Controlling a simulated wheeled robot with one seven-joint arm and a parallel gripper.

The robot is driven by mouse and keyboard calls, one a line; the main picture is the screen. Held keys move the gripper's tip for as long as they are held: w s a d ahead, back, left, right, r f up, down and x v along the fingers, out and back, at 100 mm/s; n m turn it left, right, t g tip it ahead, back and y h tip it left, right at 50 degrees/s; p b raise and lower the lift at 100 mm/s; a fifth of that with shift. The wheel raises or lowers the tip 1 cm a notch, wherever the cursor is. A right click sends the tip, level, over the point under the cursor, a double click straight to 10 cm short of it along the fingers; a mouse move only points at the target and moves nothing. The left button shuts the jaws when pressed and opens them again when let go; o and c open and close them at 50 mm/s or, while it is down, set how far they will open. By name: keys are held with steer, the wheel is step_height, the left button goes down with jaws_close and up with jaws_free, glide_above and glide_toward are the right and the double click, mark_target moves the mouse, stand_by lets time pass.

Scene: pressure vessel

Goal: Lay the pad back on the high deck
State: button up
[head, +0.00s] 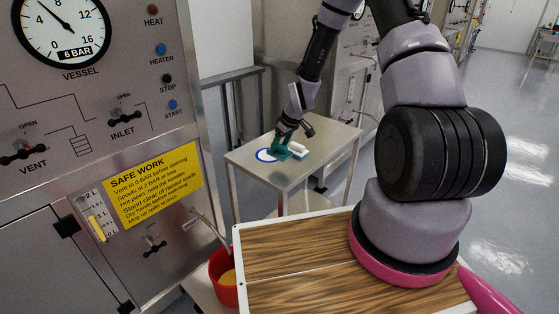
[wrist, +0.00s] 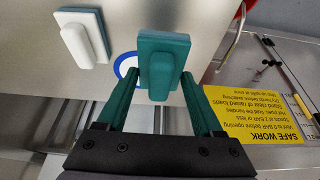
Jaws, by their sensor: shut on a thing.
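A teal pad with a raised grip block (wrist: 158,62) is between the fingers of my gripper (wrist: 160,82), which is shut on it. In the head view, my gripper (head: 282,149) and the teal pad are low over the top deck of a steel stand (head: 325,160). I cannot tell whether the pad touches the deck. A blue-ringed white disc mark (head: 265,155) lies on the deck, partly covered by the pad; its edge also shows in the wrist view (wrist: 124,70). A second pad, white-gripped on a teal base (wrist: 83,38), lies close beside on the same deck.
The vessel panel with gauge (head: 62,30), levers and yellow safety sign (head: 152,184) stands at the left. A red bucket (head: 225,278) sits low at its foot. A wood-topped surface (head: 300,275) is in the foreground. The deck's right part is bare.

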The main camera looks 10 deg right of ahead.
mark_target(280, 158)
steer(key=shift+f, duration=2.55)
steer(key=o, duration=1.2)
